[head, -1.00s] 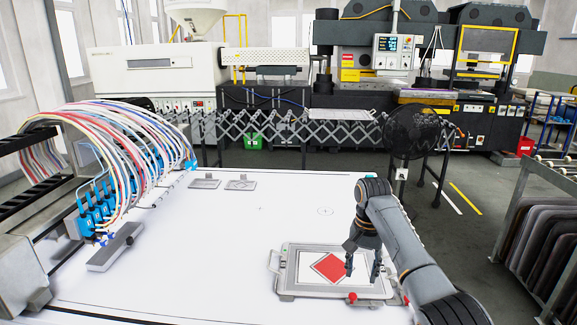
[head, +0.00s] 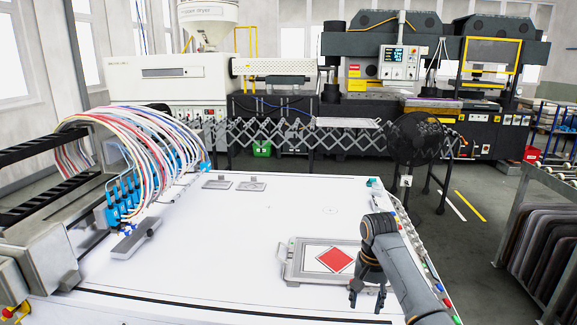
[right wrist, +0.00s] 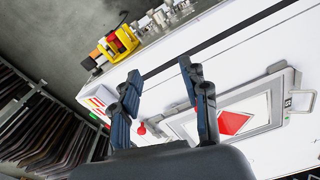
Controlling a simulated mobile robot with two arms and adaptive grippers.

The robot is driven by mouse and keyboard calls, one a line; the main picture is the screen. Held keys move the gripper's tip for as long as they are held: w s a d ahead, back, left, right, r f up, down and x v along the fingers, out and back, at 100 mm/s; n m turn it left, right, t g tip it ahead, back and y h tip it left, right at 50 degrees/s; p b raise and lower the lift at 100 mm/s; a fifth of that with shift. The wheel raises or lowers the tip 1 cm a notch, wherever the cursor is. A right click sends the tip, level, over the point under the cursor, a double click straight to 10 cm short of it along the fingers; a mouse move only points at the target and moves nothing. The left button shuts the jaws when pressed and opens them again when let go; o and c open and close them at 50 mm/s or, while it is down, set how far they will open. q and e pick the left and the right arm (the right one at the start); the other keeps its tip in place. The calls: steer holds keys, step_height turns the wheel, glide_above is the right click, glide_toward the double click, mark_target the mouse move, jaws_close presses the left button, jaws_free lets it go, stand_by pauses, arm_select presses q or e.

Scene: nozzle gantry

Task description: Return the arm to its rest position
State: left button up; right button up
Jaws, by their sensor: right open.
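My right gripper (head: 367,298) is open and empty at the front right of the white table (head: 210,245). It hangs in front of a grey framed plate (head: 287,262) with a red diamond (head: 335,260), apart from the diamond in the picture. My right arm (head: 405,270) covers the plate's right side. In the right wrist view the two fingers (right wrist: 165,100) are spread with nothing between them, and the plate with the red diamond (right wrist: 232,122) lies to their right. My left gripper is not in view.
Blue nozzles (head: 120,200) with many hoses stand at the table's left, beside a grey block (head: 135,240). Two small grey plates (head: 250,186) lie at the back. A black round fan (head: 417,138) stands behind the table. A rack of dark sheets (head: 535,250) is at right.

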steer(key=s+a+f+n+t, duration=0.2)
steer(key=s+f+n, duration=0.2)
steer(key=s+f, duration=1.35)
steer(key=s+d+r+n+t, duration=0.1)
steer(key=s+d+r, duration=0.15)
steer(key=s, duration=0.95)
steer(key=s+d+r+n, duration=0.1)
steer(key=s+r, duration=0.3)
steer(key=s, duration=0.7)
step_height(320, 180, down, 26)
steer(key=s+g, duration=0.1)
steer(key=s, duration=0.1)
steer(key=s+d+f+g, duration=0.1)
steer(key=s+d+f, duration=0.1)
steer(key=s+f, duration=1.4)
steer(key=shift+d, duration=0.25)
steer(key=shift+f, duration=0.1)
